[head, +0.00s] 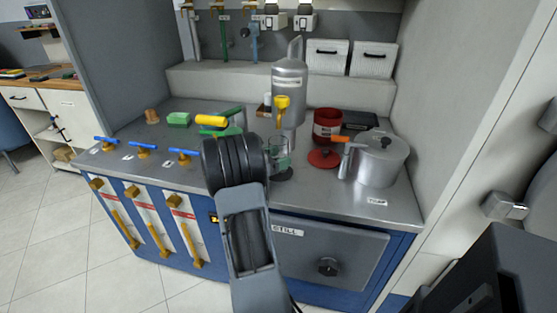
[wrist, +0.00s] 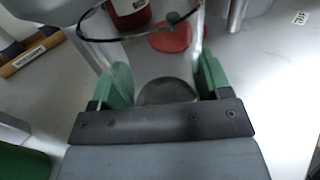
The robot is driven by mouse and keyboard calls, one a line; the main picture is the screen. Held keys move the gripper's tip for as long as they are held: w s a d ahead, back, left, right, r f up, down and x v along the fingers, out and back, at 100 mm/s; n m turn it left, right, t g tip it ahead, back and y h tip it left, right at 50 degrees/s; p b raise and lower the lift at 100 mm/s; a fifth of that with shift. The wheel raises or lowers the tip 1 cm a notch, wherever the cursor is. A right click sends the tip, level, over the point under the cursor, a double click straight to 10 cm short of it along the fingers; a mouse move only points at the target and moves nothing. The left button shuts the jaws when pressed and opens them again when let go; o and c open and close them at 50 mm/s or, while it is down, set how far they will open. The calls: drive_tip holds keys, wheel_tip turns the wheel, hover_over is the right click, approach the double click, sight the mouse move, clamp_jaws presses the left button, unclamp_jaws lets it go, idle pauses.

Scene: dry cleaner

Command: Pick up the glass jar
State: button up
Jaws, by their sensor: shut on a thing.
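The clear glass jar (head: 278,146) is at the middle of the metal counter in the head view, partly behind my arm. In the wrist view the jar (wrist: 108,53) fills the space between the fingers, with its dark rim toward the top. My gripper (wrist: 164,82) is shut on the jar, with one green finger pad on each side of it. A dark round disc (head: 283,175) lies on the counter below the jar. I cannot tell whether the jar's base touches it.
A metal cylinder with a yellow valve (head: 289,82) stands close behind the jar. A red can (head: 327,124), a red disc (head: 323,158) and a steel pot (head: 380,160) are to the right.

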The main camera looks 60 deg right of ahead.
drive_tip(key=shift+r, duration=0.9)
drive_tip(key=shift+w+a+r, duration=0.1)
drive_tip(key=shift+a+r, duration=0.05)
drive_tip(key=shift+r, duration=0.05)
drive_tip(key=shift+p+v, duration=0.9)
drive_tip(key=shift+v, duration=7.8)
drive_tip(key=shift+w+a+f, duration=0.1)
drive_tip(key=shift+w, duration=0.05)
